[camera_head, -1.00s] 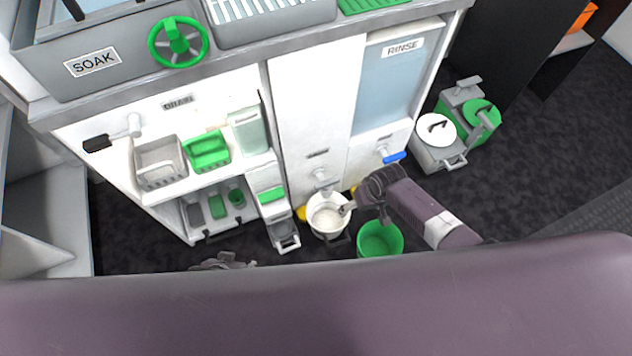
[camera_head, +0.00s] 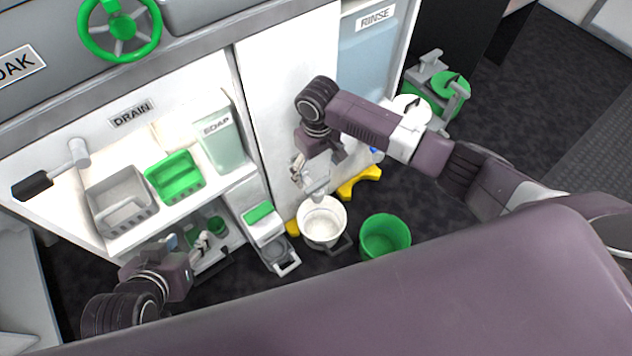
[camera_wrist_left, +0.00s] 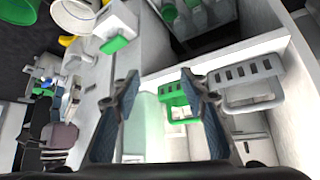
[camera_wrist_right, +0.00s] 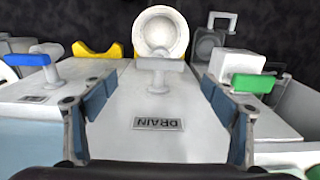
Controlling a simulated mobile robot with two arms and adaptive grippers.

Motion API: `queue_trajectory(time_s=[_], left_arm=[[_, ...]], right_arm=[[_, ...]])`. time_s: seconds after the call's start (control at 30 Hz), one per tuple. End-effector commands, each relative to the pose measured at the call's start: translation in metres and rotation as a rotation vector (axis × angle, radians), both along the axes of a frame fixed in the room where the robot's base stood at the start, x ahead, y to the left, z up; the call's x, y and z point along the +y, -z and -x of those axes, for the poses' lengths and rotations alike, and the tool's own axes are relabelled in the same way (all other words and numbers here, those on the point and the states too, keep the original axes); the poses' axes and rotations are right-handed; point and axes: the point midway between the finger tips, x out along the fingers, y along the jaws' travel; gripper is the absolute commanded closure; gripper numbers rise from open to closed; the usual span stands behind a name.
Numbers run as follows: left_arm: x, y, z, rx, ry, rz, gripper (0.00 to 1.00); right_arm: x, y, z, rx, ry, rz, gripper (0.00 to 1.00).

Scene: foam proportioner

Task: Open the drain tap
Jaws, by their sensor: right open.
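A small grey tap (camera_head: 318,188) sticks out of the white panel above a white bucket (camera_head: 322,222). In the right wrist view this tap (camera_wrist_right: 158,66) has a pale grey lever and a DRAIN label (camera_wrist_right: 158,124), seen upside down. My right gripper (camera_head: 314,172) is close by the tap, partly covering it in the head view. Its fingers are open and spread (camera_wrist_right: 158,90), with nothing between them. A second DRAIN label (camera_head: 131,113) is at left, near a black-handled lever (camera_head: 36,186). My left gripper (camera_head: 205,247) is open and empty near the low shelf.
A blue-handled tap (camera_wrist_right: 28,60) is beside the grey tap. A green bucket (camera_head: 385,237) stands right of the white one. Grey and green baskets (camera_head: 174,178) stand on the shelf.

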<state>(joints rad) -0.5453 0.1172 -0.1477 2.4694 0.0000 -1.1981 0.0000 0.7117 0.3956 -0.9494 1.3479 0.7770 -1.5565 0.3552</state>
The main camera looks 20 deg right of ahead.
Motion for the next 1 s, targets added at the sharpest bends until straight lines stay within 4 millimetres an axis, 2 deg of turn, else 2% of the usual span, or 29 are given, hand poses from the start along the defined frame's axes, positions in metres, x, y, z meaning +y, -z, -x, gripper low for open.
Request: queue_trajectory(time_s=[0.2, 0.5, 0.73, 1.0], left_arm=[[-0.013, -0.025, -0.036, -0.186, 0.014, 0.042, 0.6], [-0.029, -0.072, -0.073, -0.436, 0.032, 0.1, 0.6], [-0.036, -0.103, -0.087, -0.579, 0.04, 0.133, 0.6], [-0.039, -0.116, -0.091, -0.632, 0.044, 0.145, 0.6]], right_arm=[[0.0, 0.023, 0.001, 0.001, -0.001, 0.0, 0.21], [0.0, 0.048, 0.001, 0.001, -0.001, 0.001, 0.21], [0.0, 0.061, 0.0, 0.0, -0.001, 0.0, 0.21], [0.0, 0.065, 0.0, 0.0, -0.001, 0.0, 0.21]])
